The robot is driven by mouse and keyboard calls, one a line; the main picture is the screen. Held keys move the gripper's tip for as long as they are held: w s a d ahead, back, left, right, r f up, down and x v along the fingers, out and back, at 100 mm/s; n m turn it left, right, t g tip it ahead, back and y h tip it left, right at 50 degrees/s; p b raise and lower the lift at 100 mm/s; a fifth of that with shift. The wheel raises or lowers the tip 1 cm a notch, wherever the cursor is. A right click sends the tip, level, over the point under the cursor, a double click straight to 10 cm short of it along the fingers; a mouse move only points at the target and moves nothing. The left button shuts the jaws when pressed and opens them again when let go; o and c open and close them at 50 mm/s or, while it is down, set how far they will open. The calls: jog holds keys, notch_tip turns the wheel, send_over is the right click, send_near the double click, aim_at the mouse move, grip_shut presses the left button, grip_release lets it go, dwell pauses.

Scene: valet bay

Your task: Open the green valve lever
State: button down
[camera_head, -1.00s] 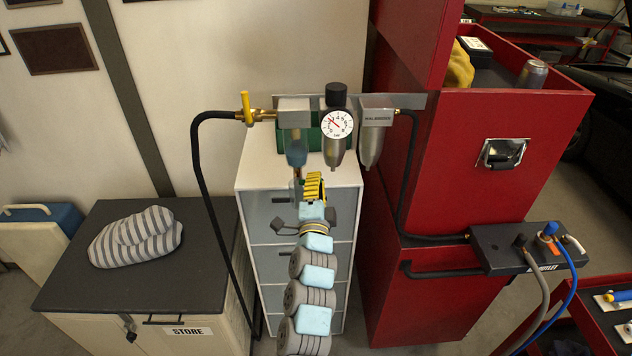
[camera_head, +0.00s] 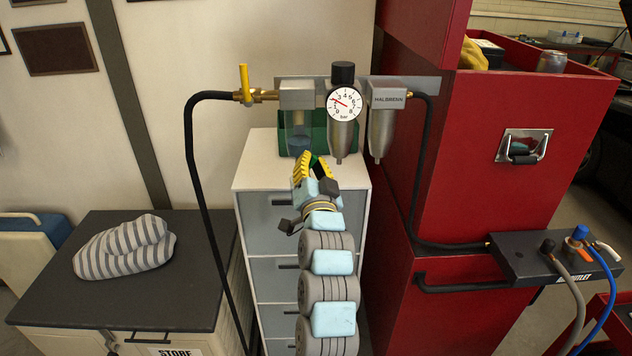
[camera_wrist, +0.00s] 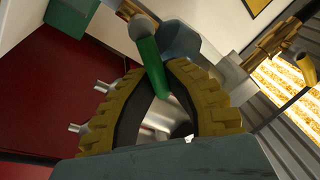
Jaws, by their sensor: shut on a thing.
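The green valve lever (camera_wrist: 150,66) shows in the wrist view, running from a grey round end down between my two yellow-padded fingers. My gripper (camera_wrist: 156,74) is shut on it, with the padded fingers on both sides of the lever. In the head view my gripper (camera_head: 312,162) is just below the clear bowl (camera_head: 300,135) of the left filter unit. The lever is mostly hidden there by the fingers. How far the lever is turned cannot be told.
A pressure gauge (camera_head: 345,103) and a metal bowl (camera_head: 381,135) stand right of the clear bowl. A yellow lever (camera_head: 245,84) is at the left on the inlet. A white drawer cabinet (camera_head: 263,160) stands below, with a red cabinet (camera_head: 450,170) close on the right.

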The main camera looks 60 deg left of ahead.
jog(key=n+b, duration=0.1)
jog(key=n, duration=0.1)
jog(key=s+n+g+b, duration=0.1)
jog(key=n+b, duration=0.2)
jog(key=n, duration=0.1)
jog(key=shift+s+a+r+g+b, duration=0.3)
jog(key=shift+s+a+r+g, duration=0.1)
jog(key=shift+n, duration=0.3)
jog(key=c, duration=1.1)
grip_release()
jog(key=shift+o, duration=0.2)
jog(key=v, duration=1.2)
jog(key=shift+w+r, duration=0.1)
jog(key=shift+r, duration=0.1)
